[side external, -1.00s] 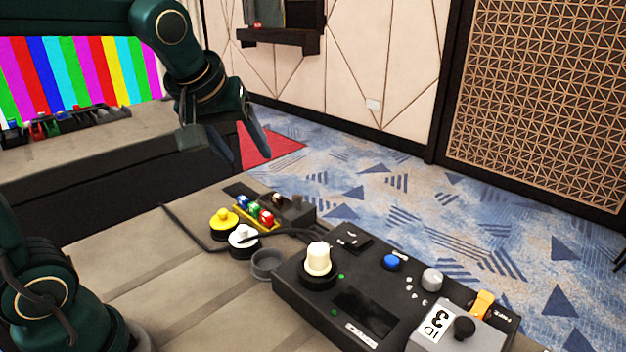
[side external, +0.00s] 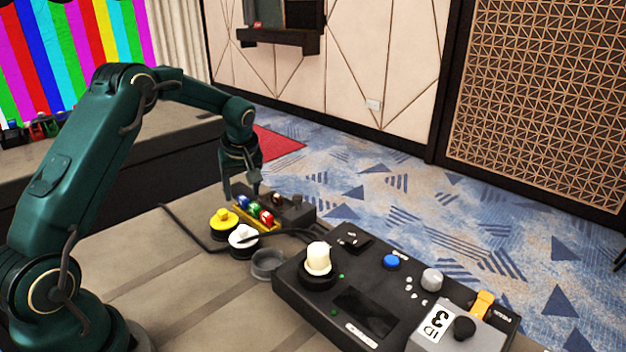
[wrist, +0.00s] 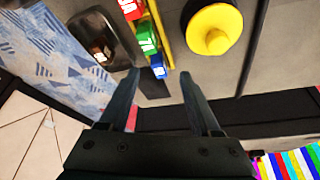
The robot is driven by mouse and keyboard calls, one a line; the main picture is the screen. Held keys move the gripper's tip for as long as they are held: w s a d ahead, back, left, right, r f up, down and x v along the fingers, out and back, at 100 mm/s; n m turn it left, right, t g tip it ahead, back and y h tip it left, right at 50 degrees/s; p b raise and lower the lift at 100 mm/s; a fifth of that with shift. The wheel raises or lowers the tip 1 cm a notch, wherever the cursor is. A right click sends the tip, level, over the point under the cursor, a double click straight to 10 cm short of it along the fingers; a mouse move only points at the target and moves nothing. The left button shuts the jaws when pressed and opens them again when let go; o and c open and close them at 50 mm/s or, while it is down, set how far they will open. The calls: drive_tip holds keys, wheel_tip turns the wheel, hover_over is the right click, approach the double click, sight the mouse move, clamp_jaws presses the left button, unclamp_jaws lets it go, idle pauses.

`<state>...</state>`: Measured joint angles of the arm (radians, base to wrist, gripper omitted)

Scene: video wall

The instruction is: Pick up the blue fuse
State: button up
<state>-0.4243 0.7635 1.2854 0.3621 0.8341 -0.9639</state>
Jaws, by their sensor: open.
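The blue fuse (side external: 243,201) stands at the back end of a row in a yellow holder (side external: 263,228), with the green fuse (side external: 254,209) and the red fuse (side external: 267,217) in line after it. My gripper (side external: 242,191) is open, pointing down, just above and behind the blue fuse. Nothing is held. I cannot tell the exact height of the fingertips over it.
A yellow button (side external: 223,218) and a white button (side external: 243,237) stand close to the left of the holder. A black control panel (side external: 345,285) and a small round grey cup (side external: 268,263) are nearer the front. A cable crosses the table.

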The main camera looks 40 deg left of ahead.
drive_tip(key=shift+x, duration=1.1)
drive_tip(key=shift+c, duration=0.2)
clamp_jaws()
